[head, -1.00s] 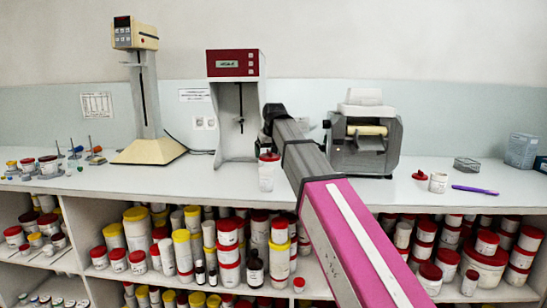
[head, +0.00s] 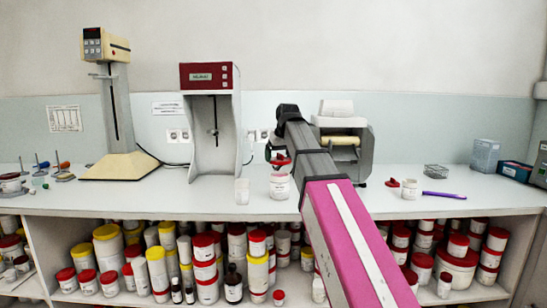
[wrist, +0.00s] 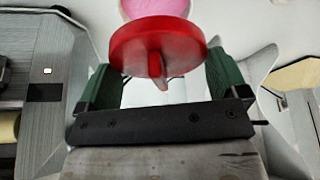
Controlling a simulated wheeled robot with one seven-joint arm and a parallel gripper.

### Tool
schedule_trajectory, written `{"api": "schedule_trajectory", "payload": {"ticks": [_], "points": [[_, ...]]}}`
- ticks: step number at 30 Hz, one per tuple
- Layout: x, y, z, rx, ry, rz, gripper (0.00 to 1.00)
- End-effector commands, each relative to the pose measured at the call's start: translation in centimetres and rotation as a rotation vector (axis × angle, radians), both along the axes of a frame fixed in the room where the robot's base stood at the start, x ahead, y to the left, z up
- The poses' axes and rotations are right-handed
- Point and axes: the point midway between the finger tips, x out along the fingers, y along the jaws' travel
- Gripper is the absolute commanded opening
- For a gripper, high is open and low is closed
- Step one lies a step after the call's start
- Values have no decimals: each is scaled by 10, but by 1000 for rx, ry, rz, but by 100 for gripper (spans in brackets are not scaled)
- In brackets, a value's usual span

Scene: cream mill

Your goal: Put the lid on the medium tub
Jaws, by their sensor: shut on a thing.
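My gripper (wrist: 160,88) is shut on a red lid (wrist: 158,45), whose fin faces the wrist camera. In the head view the held lid (head: 280,160) appears just above a wide white tub (head: 280,187) with a label, with a visible gap between them. In the wrist view a round pink surface (wrist: 155,8) shows beyond the lid, partly hidden by it. A narrower white tub (head: 242,191) without a lid stands left of the wide one. A small white tub (head: 409,188) stands to the right, a loose red lid (head: 391,183) beside it.
A red-topped mixer (head: 207,78) and a cream stand mixer (head: 105,46) stand on the left. A grey roller mill (head: 348,140) is behind my arm. A purple pen (head: 443,194) and a wire basket (head: 436,171) lie right. The bench front is mostly clear.

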Motion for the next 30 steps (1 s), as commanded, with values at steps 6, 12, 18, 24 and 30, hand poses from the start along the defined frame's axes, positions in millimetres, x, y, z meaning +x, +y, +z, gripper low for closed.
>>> {"api": "schedule_trajectory", "payload": {"ticks": [6, 12, 18, 24, 30], "points": [[0, 0, -12, 0, -1, 0, 70], [-1, 0, -28, 0, 1, 0, 70], [0, 1, -40, 0, -1, 0, 70], [0, 1, -43, 0, -1, 0, 70], [0, 1, -43, 0, -1, 0, 70]]}}
